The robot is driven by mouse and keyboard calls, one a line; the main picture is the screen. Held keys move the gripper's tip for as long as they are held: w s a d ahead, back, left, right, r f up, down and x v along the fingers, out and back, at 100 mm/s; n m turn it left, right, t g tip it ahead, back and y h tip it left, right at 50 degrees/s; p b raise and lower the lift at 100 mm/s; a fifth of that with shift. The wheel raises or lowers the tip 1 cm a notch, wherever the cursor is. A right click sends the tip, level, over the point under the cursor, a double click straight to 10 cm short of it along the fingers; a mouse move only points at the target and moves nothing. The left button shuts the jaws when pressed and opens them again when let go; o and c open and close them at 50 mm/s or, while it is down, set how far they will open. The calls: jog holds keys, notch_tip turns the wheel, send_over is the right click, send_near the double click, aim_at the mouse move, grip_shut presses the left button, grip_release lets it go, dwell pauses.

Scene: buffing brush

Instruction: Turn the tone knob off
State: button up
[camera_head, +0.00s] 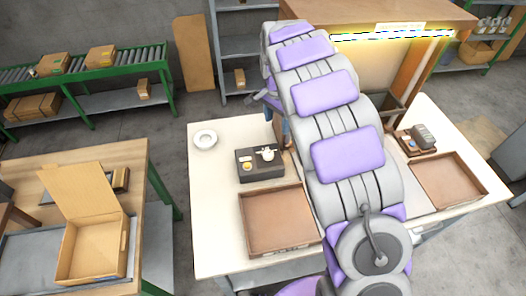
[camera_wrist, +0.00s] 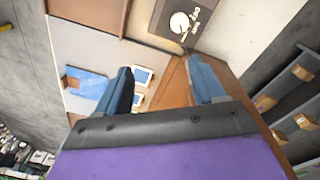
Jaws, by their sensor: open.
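A dark control box (camera_head: 247,171) sits on the white worktable left of my arm. I cannot tell which is the tone knob. In the wrist view the box (camera_wrist: 163,24) is at the top edge, with a round white part (camera_wrist: 180,22) and a small lever beside it. My gripper (camera_wrist: 162,82) is open, its two blue fingers apart with nothing between them, clear of the box. In the head view my arm mostly hides the gripper.
A brown tray (camera_head: 250,249) lies in front of the box, and a white dish (camera_head: 205,139) stands to its left. Another tray (camera_head: 480,191) and a small device (camera_head: 423,136) are at the right.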

jog(key=w+f, duration=0.2)
send_near(267, 154)
jog(key=shift+m+y, duration=0.4)
jog(key=f, duration=0.1)
jog(key=d+f, duration=0.1)
jog(key=f, duration=0.1)
jog(key=d+f+b, duration=0.1)
jog(key=shift+f, duration=0.2)
jog(key=f, duration=0.1)
jog(key=a+f, duration=0.1)
jog(key=f, duration=0.1)
jog(key=a+f, duration=0.1)
jog(key=f, duration=0.1)
jog(key=shift+a, duration=0.1)
jog(key=shift+d+r, duration=0.15)
jog(key=shift+d, duration=0.75)
jog(key=shift+c, duration=1)
jog(key=shift+a, duration=0.55)
jog(key=c, duration=0.6)
jog(key=shift+c, duration=1.3)
jog(key=shift+d, duration=0.15)
